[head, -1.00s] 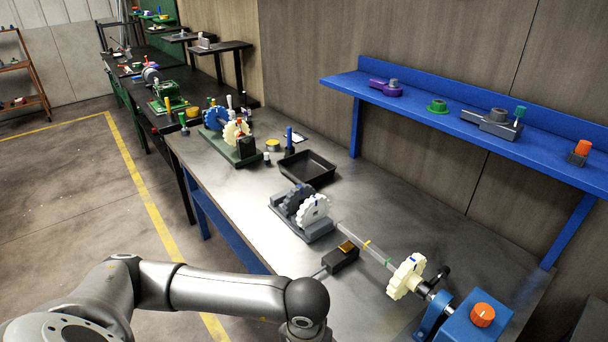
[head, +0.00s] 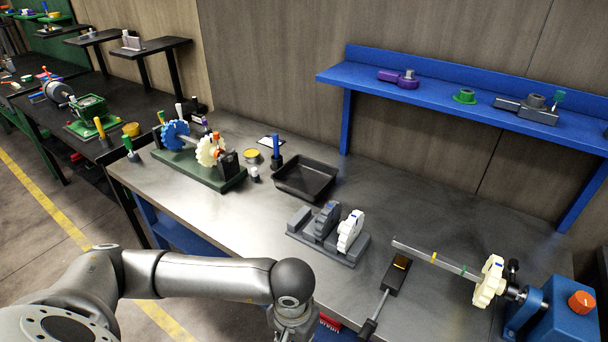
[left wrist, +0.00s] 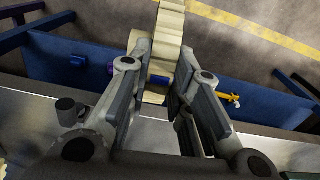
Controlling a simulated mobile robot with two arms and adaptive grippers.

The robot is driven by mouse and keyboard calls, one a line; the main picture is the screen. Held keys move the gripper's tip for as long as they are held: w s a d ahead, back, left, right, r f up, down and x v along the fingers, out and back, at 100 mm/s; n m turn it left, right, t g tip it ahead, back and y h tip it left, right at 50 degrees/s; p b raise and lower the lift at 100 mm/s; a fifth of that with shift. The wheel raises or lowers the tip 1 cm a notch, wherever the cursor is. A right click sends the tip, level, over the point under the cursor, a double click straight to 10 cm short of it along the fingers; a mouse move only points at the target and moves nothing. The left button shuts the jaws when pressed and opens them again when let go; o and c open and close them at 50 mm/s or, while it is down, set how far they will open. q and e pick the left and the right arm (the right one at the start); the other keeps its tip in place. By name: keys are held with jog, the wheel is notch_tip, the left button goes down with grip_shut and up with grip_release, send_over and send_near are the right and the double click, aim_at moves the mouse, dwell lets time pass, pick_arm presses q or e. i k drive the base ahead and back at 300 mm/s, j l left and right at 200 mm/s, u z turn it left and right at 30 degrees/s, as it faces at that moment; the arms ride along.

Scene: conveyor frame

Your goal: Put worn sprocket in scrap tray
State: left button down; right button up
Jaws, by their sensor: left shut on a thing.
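In the left wrist view my left gripper (left wrist: 164,52) is shut on a cream toothed sprocket (left wrist: 168,25). It holds the sprocket beyond the bench edge, above a blue frame and the floor. A small blue patch shows at the sprocket's lower part. In the head view the left wrist is at the bottom edge, with the gripper and sprocket out of frame. A black open tray (head: 318,196), likely the scrap tray, sits empty at the back of the bench. My right gripper is not in view.
A grey fixture (head: 346,255) holding a grey and a white toothed part stands in front of the tray. A long shaft with another cream sprocket (head: 490,281) reaches out from a blue unit (head: 555,312). A green stand (head: 208,176) is left; a blue shelf (head: 450,97) overhangs the back.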

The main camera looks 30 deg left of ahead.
aim_at(305, 181)
jog(key=j+z, duration=0.2)
jog(key=j, duration=0.5)
jog(key=k+j+z, duration=0.15)
jog(key=j, duration=0.55)
jog(key=j+z, duration=0.2)
jog(key=j, duration=0.45)
